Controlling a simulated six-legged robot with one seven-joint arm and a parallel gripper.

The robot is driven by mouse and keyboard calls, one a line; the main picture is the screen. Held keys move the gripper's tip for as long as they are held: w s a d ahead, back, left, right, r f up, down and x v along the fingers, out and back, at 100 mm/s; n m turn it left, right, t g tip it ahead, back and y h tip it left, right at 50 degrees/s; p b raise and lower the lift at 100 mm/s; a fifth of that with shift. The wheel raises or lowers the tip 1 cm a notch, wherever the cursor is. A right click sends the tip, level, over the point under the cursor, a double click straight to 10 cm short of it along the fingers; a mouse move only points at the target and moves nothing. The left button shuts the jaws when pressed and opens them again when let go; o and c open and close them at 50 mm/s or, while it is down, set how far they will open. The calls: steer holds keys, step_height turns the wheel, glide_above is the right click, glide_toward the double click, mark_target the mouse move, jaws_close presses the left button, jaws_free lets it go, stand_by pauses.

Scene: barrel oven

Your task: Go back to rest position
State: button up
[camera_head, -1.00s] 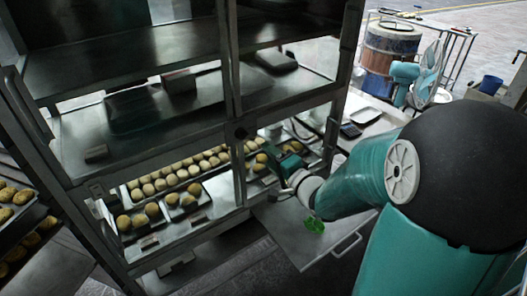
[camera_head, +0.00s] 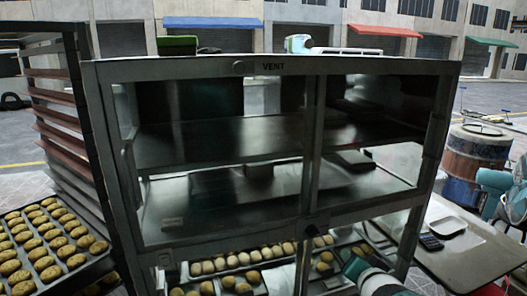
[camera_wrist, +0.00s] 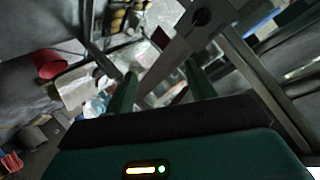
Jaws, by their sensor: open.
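My gripper shows in the wrist view (camera_wrist: 160,88), its two green fingers apart with nothing held between them. In the head view only a small part of my arm shows at the bottom, in front of the lower right of the cabinet; the fingertips are out of sight there. The metal glass-fronted cabinet (camera_head: 270,67), marked VENT, stands in front of me. Its upper shelves look mostly bare, and its lowest shelf holds trays of round buns (camera_head: 240,260).
A rack on the left holds a tray of cookies (camera_head: 42,240). At the right is a table (camera_head: 480,262) with a white plate (camera_head: 446,226) and a dark calculator-like device (camera_head: 430,242). A wooden barrel (camera_head: 478,155) stands behind it. Street buildings lie beyond.

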steer(key=s+a+r+n+g, duration=0.1)
steer(key=s+a+n+g, duration=0.2)
steer(key=s, duration=0.6)
steer(key=s+a+r+n+g+y, duration=0.1)
steer(key=s+a+n+g, duration=0.3)
steer(key=s, duration=0.6)
steer(key=shift+s+r+n, duration=0.2)
steer(key=shift+r+n, duration=0.35)
steer(key=shift+n, duration=0.05)
